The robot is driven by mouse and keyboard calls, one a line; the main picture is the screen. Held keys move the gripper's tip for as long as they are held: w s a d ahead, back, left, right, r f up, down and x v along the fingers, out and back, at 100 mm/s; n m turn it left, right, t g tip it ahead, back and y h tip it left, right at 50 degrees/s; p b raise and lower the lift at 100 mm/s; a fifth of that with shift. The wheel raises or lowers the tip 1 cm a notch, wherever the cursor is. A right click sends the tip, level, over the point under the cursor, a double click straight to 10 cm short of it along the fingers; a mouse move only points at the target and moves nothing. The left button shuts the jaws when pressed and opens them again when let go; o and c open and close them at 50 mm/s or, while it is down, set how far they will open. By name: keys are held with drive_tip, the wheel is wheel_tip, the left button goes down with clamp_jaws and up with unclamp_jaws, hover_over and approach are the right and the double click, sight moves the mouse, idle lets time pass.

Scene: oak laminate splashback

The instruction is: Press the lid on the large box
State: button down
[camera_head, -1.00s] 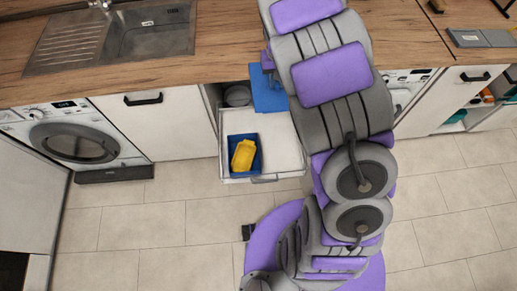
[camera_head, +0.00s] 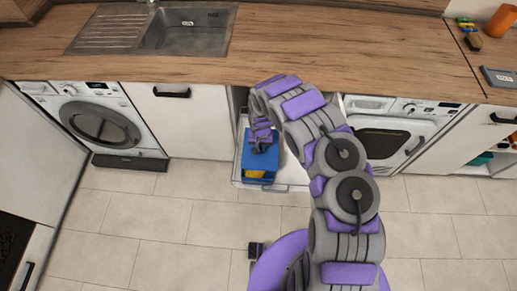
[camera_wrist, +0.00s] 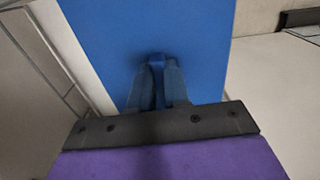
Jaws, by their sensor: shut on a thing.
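My gripper (camera_head: 259,150) is shut on the small raised handle of a flat blue lid (camera_head: 249,163). In the wrist view, the lid (camera_wrist: 190,30) fills most of the upper picture, with the gripper (camera_wrist: 158,80) closed on its handle. The lid is over the blue box (camera_head: 258,181) in the open drawer. A strip of the yellow thing (camera_head: 256,174) in the box shows between the lid's near edge and the box's front, so the lid is not flush there. The lid hides most of the box.
The white drawer (camera_head: 262,187) is pulled out below the wooden counter (camera_head: 330,50). A washing machine (camera_head: 100,122) is on the left and a white appliance (camera_head: 390,135) on the right. The tiled floor (camera_head: 180,215) in front is clear.

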drive_tip(key=shift+s+a+f, duration=0.2)
drive_tip(key=shift+a+f, duration=0.3)
drive_tip(key=shift+f, duration=0.3)
drive_tip(key=shift+f+b, duration=2.7)
drive_tip(key=shift+f, duration=0.45)
drive_tip(key=shift+s+f, duration=0.1)
drive_tip(key=shift+f, duration=0.45)
idle(0.5)
drive_tip(key=c, duration=0.5)
unclamp_jaws()
drive_tip(key=shift+c, duration=0.2)
drive_tip(key=shift+r, duration=0.15)
drive_tip(key=shift+r+p, duration=2.45)
drive_tip(key=shift+r, duration=0.95)
drive_tip(key=shift+c, duration=0.3)
